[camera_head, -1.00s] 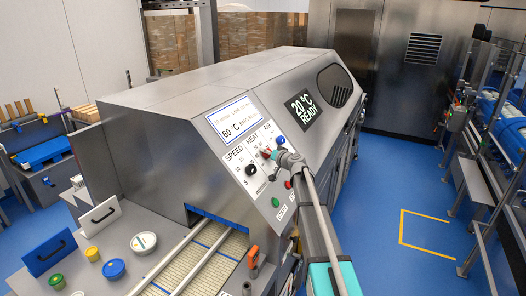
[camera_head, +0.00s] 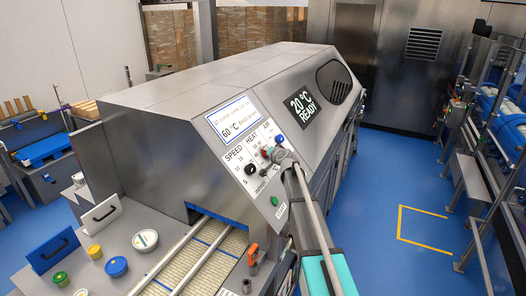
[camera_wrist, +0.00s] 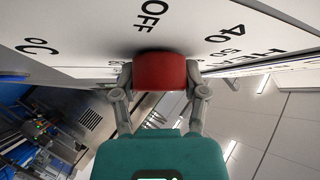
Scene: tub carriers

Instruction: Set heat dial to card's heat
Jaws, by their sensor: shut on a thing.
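The red heat dial (camera_head: 265,153) sits on the sloped control panel, between the black speed dial (camera_head: 249,168) and the blue air dial (camera_head: 280,139). My gripper (camera_head: 272,154) is shut on the red dial; in the wrist view its two fingers flank the dial (camera_wrist: 159,72). The marks OFF, 40 and 50 show around the dial there. I cannot see a pointer on it. The white card (camera_head: 234,124) above the dials reads 60 °C; its smaller text is too small to read. The dark display (camera_head: 303,105) reads 20 °C READY.
A green button (camera_head: 274,201) is low on the panel, close to my arm. An orange handle (camera_head: 253,253) stands beside the conveyor (camera_head: 205,255). Several tubs, such as a white one (camera_head: 145,240), are at lower left. Blue floor (camera_head: 420,190) is clear at right.

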